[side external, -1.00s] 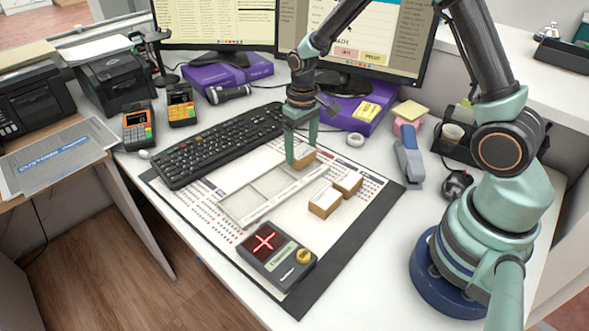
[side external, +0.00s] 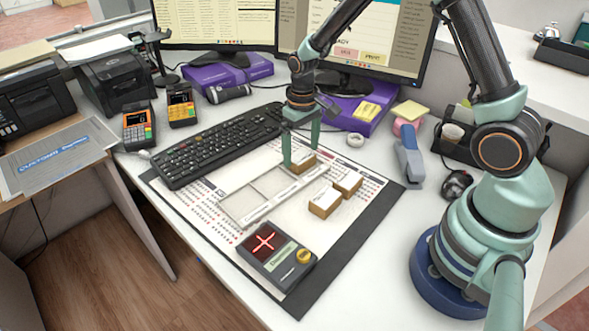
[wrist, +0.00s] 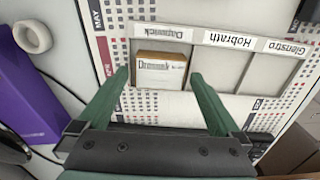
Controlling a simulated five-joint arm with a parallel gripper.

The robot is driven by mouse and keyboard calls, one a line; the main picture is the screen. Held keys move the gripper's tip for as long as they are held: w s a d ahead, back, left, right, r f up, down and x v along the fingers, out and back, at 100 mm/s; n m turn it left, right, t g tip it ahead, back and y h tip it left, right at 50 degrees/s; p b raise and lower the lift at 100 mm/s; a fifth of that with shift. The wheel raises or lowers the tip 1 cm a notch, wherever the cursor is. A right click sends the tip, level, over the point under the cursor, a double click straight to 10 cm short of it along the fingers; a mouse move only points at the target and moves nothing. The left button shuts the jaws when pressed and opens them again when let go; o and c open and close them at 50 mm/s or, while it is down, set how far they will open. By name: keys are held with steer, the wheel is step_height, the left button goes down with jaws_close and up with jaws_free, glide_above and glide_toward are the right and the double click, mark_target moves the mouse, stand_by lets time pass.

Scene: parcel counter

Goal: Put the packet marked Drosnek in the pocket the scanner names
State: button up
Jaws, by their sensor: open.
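The packet (wrist: 160,72), a small brown box with a white label that seems to read Drosnek, sits in the left pocket of the tray (wrist: 218,87) in the wrist view. That pocket's label is upside down and hard to read; its neighbours seem to read Hobrath and Glenstro. The packet also shows at the tray's far end in the side view (side external: 303,163). My gripper (wrist: 159,76) is open, one finger on either side of the packet with gaps showing. The scanner (side external: 277,256) shows a red cross; its small screen text is unreadable.
Two more packets (side external: 324,202) (side external: 348,184) lie on the mat beside the tray. A keyboard (side external: 220,143) is behind the tray, a stapler (side external: 408,161) to the right. A tape roll (wrist: 33,36) lies near the tray. The other pockets are empty.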

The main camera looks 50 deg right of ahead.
mark_target(301, 156)
step_height(301, 156, up, 11)
steer(key=s+a+r+t, duration=0.2)
steer(key=s+r+t, duration=0.3)
steer(key=s+r, duration=0.5)
steer(key=s, duration=0.3)
steer(key=shift+r+n+t, duration=0.25)
steer(key=shift+n+t, duration=0.05)
